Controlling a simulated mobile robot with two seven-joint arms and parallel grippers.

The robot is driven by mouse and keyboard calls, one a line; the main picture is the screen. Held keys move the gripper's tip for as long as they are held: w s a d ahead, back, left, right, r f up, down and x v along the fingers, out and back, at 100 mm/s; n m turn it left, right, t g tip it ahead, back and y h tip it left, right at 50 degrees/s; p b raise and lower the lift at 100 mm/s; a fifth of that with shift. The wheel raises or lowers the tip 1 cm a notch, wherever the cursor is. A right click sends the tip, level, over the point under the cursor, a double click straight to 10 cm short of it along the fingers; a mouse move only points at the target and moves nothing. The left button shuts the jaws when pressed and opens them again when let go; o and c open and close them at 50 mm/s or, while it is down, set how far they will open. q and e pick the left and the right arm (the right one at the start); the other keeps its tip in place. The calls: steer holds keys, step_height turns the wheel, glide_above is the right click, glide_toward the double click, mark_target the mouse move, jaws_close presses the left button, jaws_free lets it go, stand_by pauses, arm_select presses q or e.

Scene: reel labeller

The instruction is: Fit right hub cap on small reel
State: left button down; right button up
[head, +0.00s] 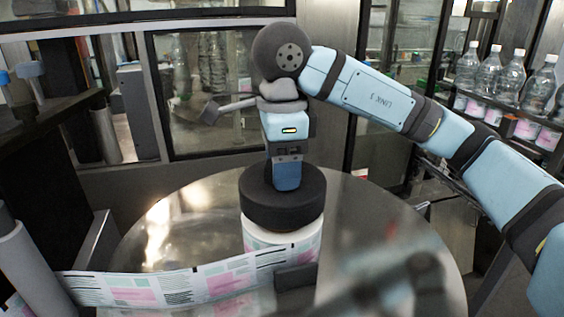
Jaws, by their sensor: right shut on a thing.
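My right gripper (286,176) points straight down from above and is shut on the hub cap (282,207), a thick black disc held level. The small reel (281,238), a white roll of printed labels, is directly below the cap. The cap's underside meets the reel's top edge in the picture and hides the reel's core. I cannot tell whether the cap is seated or just above it. My left gripper is not in view.
The reel stands on a round, shiny metal turntable (390,225). A printed label web (170,287) runs left from the reel toward a grey roller (28,265). A dark block (296,277) stands before the reel. Bottles (512,80) line the right.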

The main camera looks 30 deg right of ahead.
steer(key=shift+f+b, duration=0.8)
steer(key=shift+f, duration=0.2)
steer(key=o, duration=1.2)
step_height(320, 180, up, 14)
steer(key=shift+f+p, duration=0.1)
steer(key=shift+p, duration=0.65)
